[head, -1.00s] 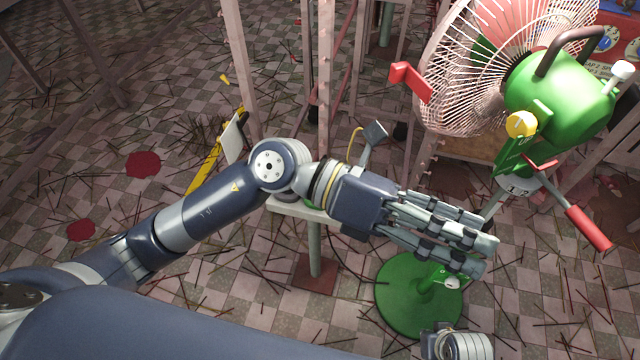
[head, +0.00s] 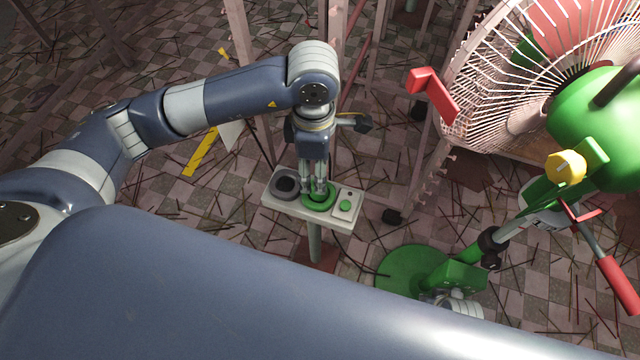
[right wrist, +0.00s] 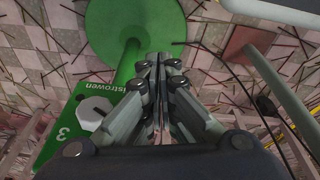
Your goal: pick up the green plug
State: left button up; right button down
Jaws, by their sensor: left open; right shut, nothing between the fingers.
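A white panel (head: 270,200) stands on a post. A green ring-shaped piece (head: 320,204), which looks like the green plug or its socket, sits on it; I cannot tell which. My left gripper (head: 318,187) points straight down with its fingertips at this green ring. It is open, and its fingers hide part of the ring's middle. I cannot tell whether they touch it. My right gripper (right wrist: 156,58) is shut and empty in the right wrist view, above a green round base (right wrist: 120,35).
The panel also bears a dark grey ring (head: 286,185) and a small green button (head: 346,205). A green fan (head: 600,120) with a wire cage stands at the right. A green box (right wrist: 72,125) is close beside my right gripper. Pink posts (head: 240,60) rise behind the panel.

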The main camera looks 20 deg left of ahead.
aim_at(315, 197)
pick_arm(q)
jog(key=shift+f, duration=0.9)
jog(key=f, duration=0.4)
jog(key=shift+s+d+f+b, duration=0.2)
jog(key=shift+s+b, duration=0.05)
jog(key=shift+b, duration=0.1)
jog(key=shift+f, duration=0.45)
pick_arm(e)
jog(key=r, duration=0.3)
jog(key=shift+w+r, duration=0.1)
jog(key=shift+w, duration=0.25)
pick_arm(q)
jog(key=c, duration=1.2)
